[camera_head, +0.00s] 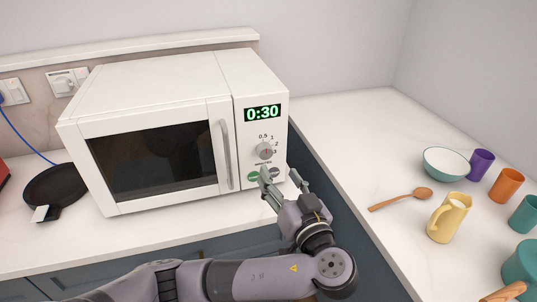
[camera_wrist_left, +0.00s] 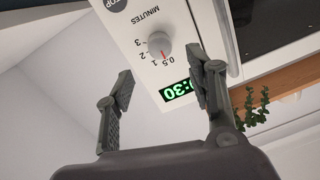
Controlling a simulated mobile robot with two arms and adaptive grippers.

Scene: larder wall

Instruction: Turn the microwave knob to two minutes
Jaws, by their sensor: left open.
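The white microwave (camera_head: 160,130) stands on the counter with its door shut. Its green display (camera_head: 262,113) reads 0:30. The grey round knob (camera_head: 264,151) sits below the display, with a minutes scale marked 0.5, 1, 2 and 3. In the left wrist view, upside down, the knob (camera_wrist_left: 156,50) has a red pointer mark towards 0.5. My left gripper (camera_head: 279,178) is open and empty, just below the knob in the head view. In the left wrist view its fingers (camera_wrist_left: 160,85) are spread, with the knob beyond their tips; no contact shows. My right gripper is not in view.
Green and grey buttons sit under the knob. A vertical door handle (camera_head: 225,154) is left of the panel. A black pan (camera_head: 57,186) lies left. The right counter holds a wooden spoon (camera_head: 401,198), bowl (camera_head: 446,163), yellow jug (camera_head: 449,217) and cups.

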